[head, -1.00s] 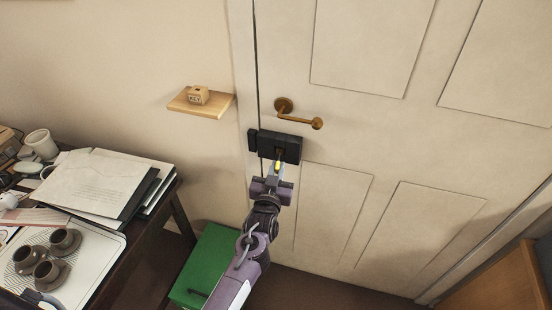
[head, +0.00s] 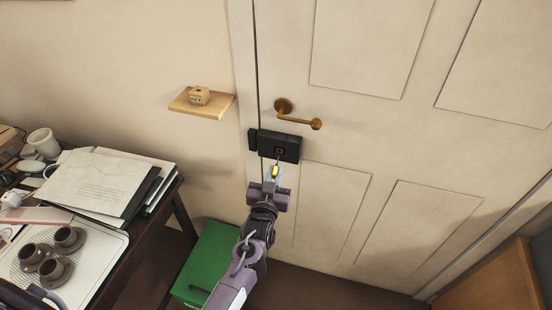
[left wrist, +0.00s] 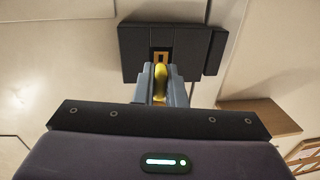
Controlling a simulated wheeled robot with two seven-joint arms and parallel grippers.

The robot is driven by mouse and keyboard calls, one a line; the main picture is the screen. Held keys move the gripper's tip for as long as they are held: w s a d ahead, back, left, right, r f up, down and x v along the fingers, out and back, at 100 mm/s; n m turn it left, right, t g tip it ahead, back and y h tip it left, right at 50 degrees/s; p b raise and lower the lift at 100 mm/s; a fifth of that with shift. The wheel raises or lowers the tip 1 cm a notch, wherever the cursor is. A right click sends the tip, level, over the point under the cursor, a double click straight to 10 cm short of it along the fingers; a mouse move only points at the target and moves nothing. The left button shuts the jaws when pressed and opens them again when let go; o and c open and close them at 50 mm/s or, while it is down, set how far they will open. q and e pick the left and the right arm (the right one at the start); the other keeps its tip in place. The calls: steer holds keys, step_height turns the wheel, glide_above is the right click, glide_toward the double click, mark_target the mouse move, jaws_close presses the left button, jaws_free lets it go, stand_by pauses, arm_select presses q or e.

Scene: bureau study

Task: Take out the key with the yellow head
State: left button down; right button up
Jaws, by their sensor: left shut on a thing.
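The key with the yellow head (head: 275,170) is held in my left gripper (head: 274,178), which is shut on it. In the left wrist view the yellow head (left wrist: 160,80) shows between the two grey fingers (left wrist: 160,92). The black lock box (head: 280,145) is on the door below the handle, with a brass keyhole plate (head: 280,151) uncovered on its face. The key is just below and in front of the lock in the head view. Whether its tip is clear of the keyhole is hard to tell. My right gripper is not in view.
A brass door handle (head: 298,113) is above the lock. A small wooden shelf (head: 213,109) on the wall holds a block marked KEY (head: 200,95). A desk with papers (head: 98,183) and cups stands at left. A green box (head: 212,259) is on the floor.

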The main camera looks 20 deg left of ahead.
arm_select(q)
steer(key=shift+s, duration=0.1)
steer(key=s+p, duration=0.2)
steer(key=s, duration=0.1)
steer(key=shift+s, duration=0.15)
stand_by(0.5)
